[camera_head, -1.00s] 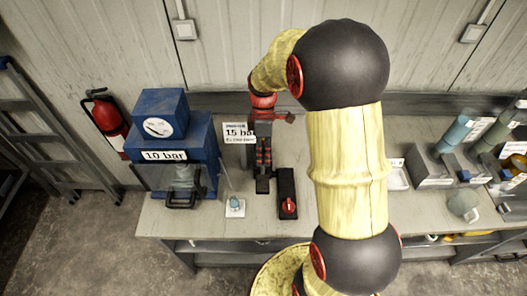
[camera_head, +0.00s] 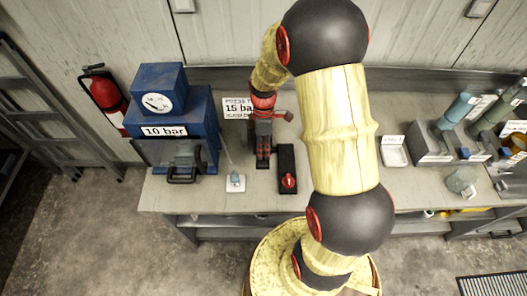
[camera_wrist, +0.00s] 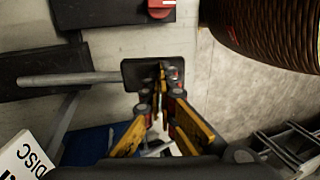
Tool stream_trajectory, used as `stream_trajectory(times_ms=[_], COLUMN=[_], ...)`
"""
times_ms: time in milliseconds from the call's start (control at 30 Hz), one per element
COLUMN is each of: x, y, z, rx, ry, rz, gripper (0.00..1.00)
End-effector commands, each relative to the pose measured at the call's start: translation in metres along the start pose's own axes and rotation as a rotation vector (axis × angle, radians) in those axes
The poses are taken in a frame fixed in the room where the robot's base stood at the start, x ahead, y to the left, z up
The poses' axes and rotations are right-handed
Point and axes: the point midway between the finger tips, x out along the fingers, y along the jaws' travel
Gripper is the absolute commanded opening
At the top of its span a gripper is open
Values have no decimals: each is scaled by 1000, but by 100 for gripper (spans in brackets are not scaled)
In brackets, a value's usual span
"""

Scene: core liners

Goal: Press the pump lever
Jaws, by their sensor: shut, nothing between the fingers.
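The pump lever is a grey bar (camera_wrist: 70,80) ending in a dark rectangular pad (camera_wrist: 134,72) in the wrist view. My gripper (camera_wrist: 163,92) is shut and empty, with its fingertips over the pad. Whether they touch it I cannot tell. In the head view my gripper (camera_head: 263,156) points down at the bench and hides most of the lever. A blue press (camera_head: 180,120) with a round dial (camera_head: 157,103) and a "10 bar" label stands to its left. A "15 bar" sign (camera_head: 238,108) stands behind my gripper.
A black block with a red knob (camera_head: 288,181) lies just right of my gripper. A small white plate with a blue-grey part (camera_head: 236,182) lies to its left on the bench (camera_head: 210,202). Grey holders and cylinders (camera_head: 433,142) fill the right. A fire extinguisher (camera_head: 104,92) hangs at left.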

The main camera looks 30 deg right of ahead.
Motion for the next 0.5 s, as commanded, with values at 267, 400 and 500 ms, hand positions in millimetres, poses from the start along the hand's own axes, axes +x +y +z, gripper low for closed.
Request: stream_trajectory(times_ms=[267,400,500], x=[44,67,71], y=[-3,-3,-3], z=[0,0,0], rx=[0,0,0], ry=[-1,-1,-1], rz=[-4,-4,-5], gripper=[0,0,0])
